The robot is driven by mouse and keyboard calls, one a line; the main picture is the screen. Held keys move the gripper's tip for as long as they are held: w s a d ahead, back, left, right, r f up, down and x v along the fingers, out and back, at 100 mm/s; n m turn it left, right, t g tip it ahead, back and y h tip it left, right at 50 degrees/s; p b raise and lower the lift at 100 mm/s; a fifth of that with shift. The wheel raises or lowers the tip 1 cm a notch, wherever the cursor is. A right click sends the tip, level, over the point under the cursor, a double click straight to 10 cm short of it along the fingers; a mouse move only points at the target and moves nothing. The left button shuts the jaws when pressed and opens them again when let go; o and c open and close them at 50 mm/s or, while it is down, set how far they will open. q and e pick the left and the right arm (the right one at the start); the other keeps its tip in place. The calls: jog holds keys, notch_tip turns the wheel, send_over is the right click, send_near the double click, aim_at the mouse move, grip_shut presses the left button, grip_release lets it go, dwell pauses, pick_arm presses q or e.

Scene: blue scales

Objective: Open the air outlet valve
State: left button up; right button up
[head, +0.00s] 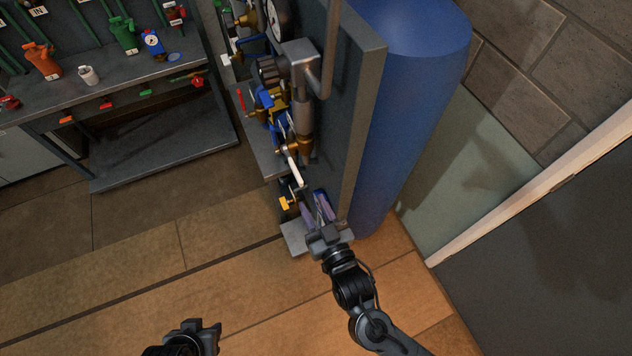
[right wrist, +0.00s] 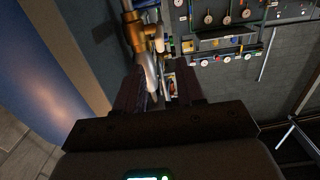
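A grey panel (head: 350,110) carries brass and blue pipe fittings (head: 275,110). A brass valve body (head: 305,146) with a pale lever (head: 293,165) sits low on it, above a small yellow handle (head: 287,203). No label shows which is the air outlet valve. My right gripper (head: 314,205) is open, low beside the panel and below the brass valve. In the right wrist view its dark fingers (right wrist: 162,85) are apart, with a pale curved part (right wrist: 152,72) showing by the left finger; contact is unclear. My left gripper (head: 205,330) is at the bottom edge, away from the panel.
A large blue tank (head: 415,100) stands right behind the panel. A workbench (head: 130,85) with red, green and blue tools is at the upper left. A grey door (head: 560,240) is at the right. Wooden floor (head: 200,270) is clear in front.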

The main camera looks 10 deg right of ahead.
aim_at(289, 156)
jog(key=shift+w+a, duration=0.2)
jog(key=shift+w, duration=0.8)
jog(key=w, duration=0.3)
jog(key=w+a, duration=0.1)
jog(key=w, duration=0.5)
jog(key=shift+w+a, duration=0.3)
jog(key=shift+w, duration=0.05)
grip_shut()
